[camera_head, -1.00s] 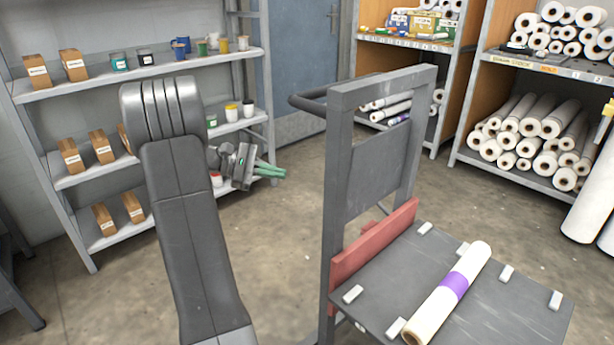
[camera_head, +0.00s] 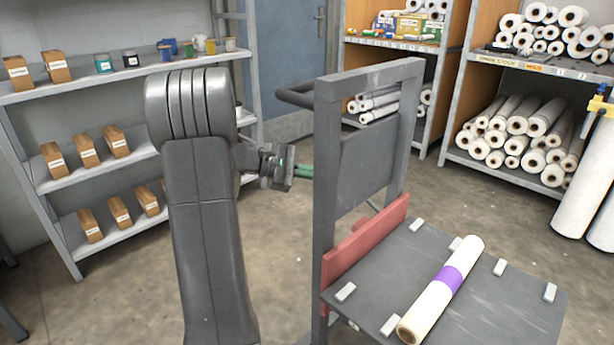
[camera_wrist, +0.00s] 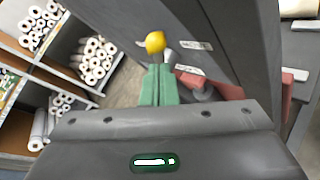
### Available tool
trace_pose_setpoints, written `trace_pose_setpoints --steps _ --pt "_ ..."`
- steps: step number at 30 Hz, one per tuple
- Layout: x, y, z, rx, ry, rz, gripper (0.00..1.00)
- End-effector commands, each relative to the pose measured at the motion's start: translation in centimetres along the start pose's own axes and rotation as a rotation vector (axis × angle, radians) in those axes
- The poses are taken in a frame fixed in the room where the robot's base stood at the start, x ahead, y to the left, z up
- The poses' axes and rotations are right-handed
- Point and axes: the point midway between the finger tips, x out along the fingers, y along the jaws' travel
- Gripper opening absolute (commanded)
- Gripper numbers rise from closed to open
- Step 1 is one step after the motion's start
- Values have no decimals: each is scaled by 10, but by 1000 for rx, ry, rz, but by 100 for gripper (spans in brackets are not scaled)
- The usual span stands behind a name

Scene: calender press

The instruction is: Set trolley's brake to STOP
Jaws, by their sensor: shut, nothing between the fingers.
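The trolley (camera_head: 368,90) stands at right of centre in the head view, with its grey upright frame and a flat deck. In the wrist view a lever with a yellow ball knob (camera_wrist: 155,42) and a short grey stem stands beside the trolley's dark frame (camera_wrist: 245,45). Two small pale labels (camera_wrist: 195,45) are next to it; their words are too small to read. My gripper (camera_wrist: 158,72) has green fingers, shut and empty, just short of the knob; contact cannot be told. In the head view my gripper (camera_head: 304,171) is left of the near upright, and the lever is hidden.
A red block (camera_head: 365,242) stands along the deck's left edge. A white roll with a purple band (camera_head: 452,280) lies on the deck (camera_head: 495,315). Shelves with boxes (camera_head: 85,150) are at left, and racks of rolls (camera_head: 520,130) behind. Open floor lies between.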

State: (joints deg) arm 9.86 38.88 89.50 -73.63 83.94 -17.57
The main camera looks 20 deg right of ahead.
Motion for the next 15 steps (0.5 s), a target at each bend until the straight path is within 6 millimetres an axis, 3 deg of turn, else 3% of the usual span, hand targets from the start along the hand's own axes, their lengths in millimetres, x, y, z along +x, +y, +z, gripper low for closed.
trace_pose_setpoints --steps 15 --pt "0 5 4 -23 19 -22 0"
